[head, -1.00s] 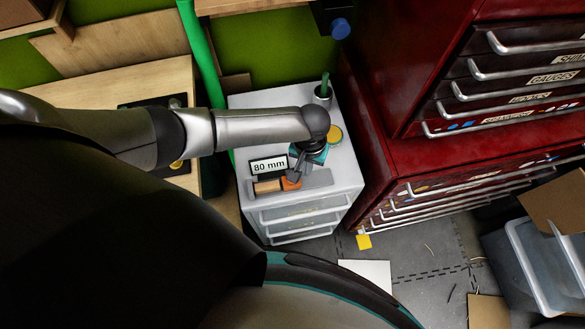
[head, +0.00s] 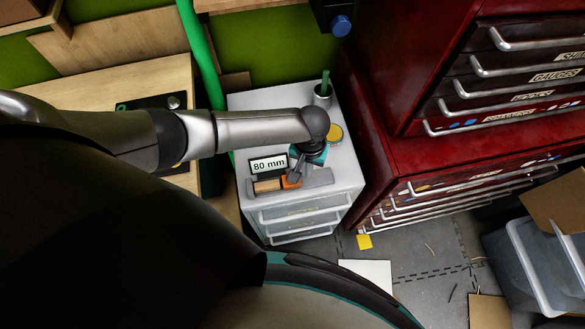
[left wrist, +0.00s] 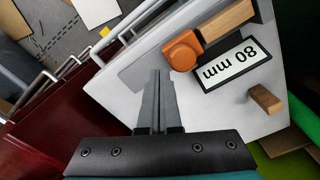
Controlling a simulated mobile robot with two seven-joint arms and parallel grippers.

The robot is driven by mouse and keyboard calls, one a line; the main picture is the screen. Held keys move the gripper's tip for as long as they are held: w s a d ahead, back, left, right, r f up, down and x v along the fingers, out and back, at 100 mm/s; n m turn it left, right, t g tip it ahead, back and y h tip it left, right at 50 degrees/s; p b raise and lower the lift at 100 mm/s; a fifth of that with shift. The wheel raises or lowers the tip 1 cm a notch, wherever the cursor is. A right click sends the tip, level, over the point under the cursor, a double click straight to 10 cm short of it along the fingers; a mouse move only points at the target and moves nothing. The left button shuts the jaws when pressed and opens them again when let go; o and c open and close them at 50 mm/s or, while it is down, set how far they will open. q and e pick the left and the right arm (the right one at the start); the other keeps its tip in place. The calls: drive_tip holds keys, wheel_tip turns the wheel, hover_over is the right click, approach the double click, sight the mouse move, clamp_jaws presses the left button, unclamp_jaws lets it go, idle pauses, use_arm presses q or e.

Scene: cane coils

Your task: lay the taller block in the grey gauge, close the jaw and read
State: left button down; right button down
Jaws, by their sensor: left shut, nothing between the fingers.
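The grey gauge (head: 318,180) lies on the white cabinet top. A wooden block (head: 267,187) lies in it, its end against the orange jaw (head: 291,182); in the left wrist view the block (left wrist: 228,17) and round-topped jaw (left wrist: 181,50) appear to touch. The gauge's sign (head: 268,165) reads 80 mm. A smaller wooden block (left wrist: 265,98) is on the cabinet top beyond the sign; my arm hides it in the head view. My left gripper (left wrist: 158,76) is shut and empty, its tips beside the orange jaw, over the gauge's bare end. My right gripper is not in view.
A cup with a green item (head: 323,93) and a yellow round thing (head: 335,133) stand on the white cabinet (head: 345,170). Red drawer cabinets (head: 430,155) rise close on the right. A green pipe (head: 200,60) runs behind on the left, beside a wooden desk (head: 150,82).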

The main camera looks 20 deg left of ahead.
use_arm(q)
drive_tip(key=shift+f+b, duration=1.1)
drive_tip(key=shift+f, duration=0.6)
drive_tip(key=shift+s+a+f, duration=0.2)
drive_tip(key=shift+s, duration=0.15)
drive_tip(key=shift+d, duration=0.15)
drive_tip(key=shift+w+d, duration=0.4)
drive_tip(key=shift+w, duration=0.1)
drive_tip(key=shift+r, duration=0.15)
wheel_tip(320, 180, up, 7)
drive_tip(key=p, duration=0.8)
